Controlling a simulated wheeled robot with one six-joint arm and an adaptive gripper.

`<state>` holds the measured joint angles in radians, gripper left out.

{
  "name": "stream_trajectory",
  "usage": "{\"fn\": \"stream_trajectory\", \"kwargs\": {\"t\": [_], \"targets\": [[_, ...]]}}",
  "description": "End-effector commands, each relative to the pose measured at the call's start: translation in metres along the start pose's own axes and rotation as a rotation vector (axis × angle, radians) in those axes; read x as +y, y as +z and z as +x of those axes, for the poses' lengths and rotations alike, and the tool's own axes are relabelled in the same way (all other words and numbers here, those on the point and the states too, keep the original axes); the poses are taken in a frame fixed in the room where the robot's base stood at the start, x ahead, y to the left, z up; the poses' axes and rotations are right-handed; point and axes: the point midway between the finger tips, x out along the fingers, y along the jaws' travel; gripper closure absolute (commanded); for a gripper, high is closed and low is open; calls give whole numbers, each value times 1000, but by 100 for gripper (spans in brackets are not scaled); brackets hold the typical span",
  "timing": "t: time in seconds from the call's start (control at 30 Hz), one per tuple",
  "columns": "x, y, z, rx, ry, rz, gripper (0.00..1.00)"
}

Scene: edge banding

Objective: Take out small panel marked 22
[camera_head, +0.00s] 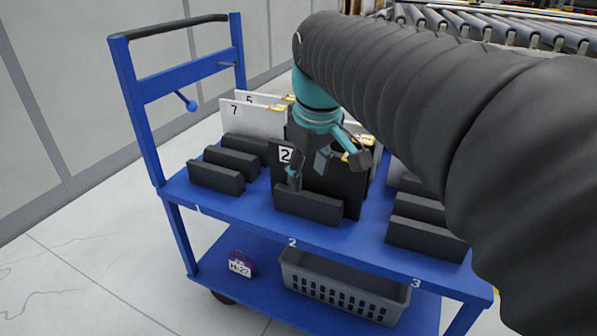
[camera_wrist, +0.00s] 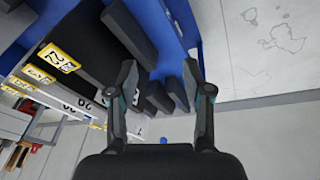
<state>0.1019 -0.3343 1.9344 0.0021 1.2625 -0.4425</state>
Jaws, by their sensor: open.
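A dark panel (camera_head: 340,188) stands upright in the middle section of the blue cart. A white mark starting with 2 shows at its left edge; the rest is hidden behind my gripper. My gripper (camera_head: 325,165) is open, in front of the dark panel in the head view. In the wrist view the open fingers (camera_wrist: 158,72) have nothing between them, and the labelled panel lies to their left. I cannot tell whether a finger touches it.
The blue cart (camera_head: 262,226) has black divider blocks (camera_head: 308,204) in rows numbered 1, 2 and 3. White panels (camera_head: 252,118), one marked 7, stand behind at left. A grey basket (camera_head: 345,285) and a purple tagged item (camera_head: 240,263) sit on the lower shelf. A roller conveyor (camera_head: 480,28) stands behind.

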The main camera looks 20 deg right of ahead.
Motion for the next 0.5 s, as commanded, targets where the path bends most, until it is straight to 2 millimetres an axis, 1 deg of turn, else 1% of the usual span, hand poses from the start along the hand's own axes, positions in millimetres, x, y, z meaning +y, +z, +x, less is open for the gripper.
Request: {"fn": "stream_trajectory", "kwargs": {"t": [0.03,0.2,0.4,0.5], "targets": [[12,-14,-1,-23,-8,-32,50],[45,-51,-7,-96,-45,-160,50],[84,-87,-6,-167,-102,-304,50],[99,-98,-3,-192,-130,-362,50]]}}
